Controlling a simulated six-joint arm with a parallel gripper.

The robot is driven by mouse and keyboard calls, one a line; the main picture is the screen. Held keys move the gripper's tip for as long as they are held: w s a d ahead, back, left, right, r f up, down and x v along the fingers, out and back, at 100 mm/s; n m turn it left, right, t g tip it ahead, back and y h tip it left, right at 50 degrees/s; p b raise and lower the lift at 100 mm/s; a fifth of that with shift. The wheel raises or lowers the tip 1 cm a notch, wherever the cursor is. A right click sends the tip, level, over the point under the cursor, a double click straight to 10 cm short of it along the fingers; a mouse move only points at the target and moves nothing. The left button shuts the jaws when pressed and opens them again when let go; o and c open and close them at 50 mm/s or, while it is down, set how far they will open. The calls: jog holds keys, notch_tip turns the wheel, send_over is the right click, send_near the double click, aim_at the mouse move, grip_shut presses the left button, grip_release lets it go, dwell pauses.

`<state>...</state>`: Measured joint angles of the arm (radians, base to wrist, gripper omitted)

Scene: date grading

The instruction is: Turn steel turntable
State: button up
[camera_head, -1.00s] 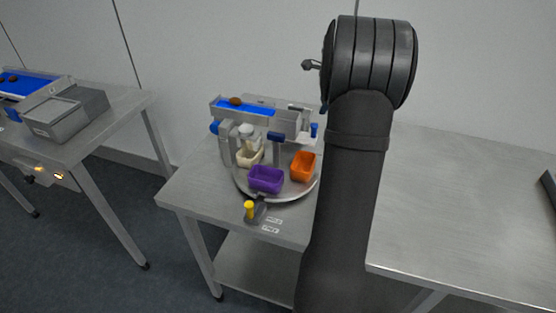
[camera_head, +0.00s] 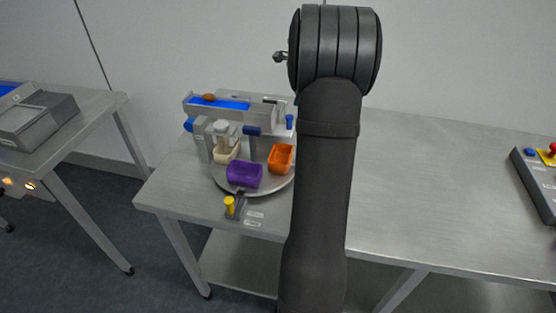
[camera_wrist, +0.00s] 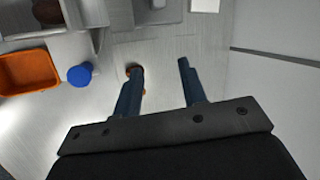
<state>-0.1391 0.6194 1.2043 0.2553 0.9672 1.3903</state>
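The steel turntable (camera_head: 270,182) is a round grey plate on the middle table in the head view. It carries a purple bin (camera_head: 244,174) at the front, an orange bin (camera_head: 281,158) at the right and a cream bin (camera_head: 226,155) at the back left. My arm stands just right of the plate and hides my gripper in the head view. In the wrist view my gripper (camera_wrist: 160,67) is open, its two dark blue fingers apart. An orange bin (camera_wrist: 28,72) and a blue knob (camera_wrist: 80,75) are left of the fingers. A small orange-brown thing shows behind the left fingertip, unclear what.
A sorting machine with a blue belt (camera_head: 228,104) and a brown date (camera_head: 208,97) stands behind the turntable. A yellow-topped lever (camera_head: 229,204) is at the table's front. A control box (camera_head: 540,180) with a red button is far right. The tabletop between is clear.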

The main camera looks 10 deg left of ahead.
dwell(0.4)
jog(key=s+a+r+m+g+y, duration=0.1)
jog(key=s+a+r+m+g, duration=0.2)
jog(key=s+r, duration=1.25)
send_near(252, 127)
jog(key=shift+n+g+y, duration=0.3)
jog(key=shift+g, duration=0.1)
jog(key=x, duration=0.8)
jog(key=shift+w+d+f, duration=0.1)
jog(key=shift+w+f, duration=0.15)
jog(key=shift+f, duration=0.15)
grip_shut()
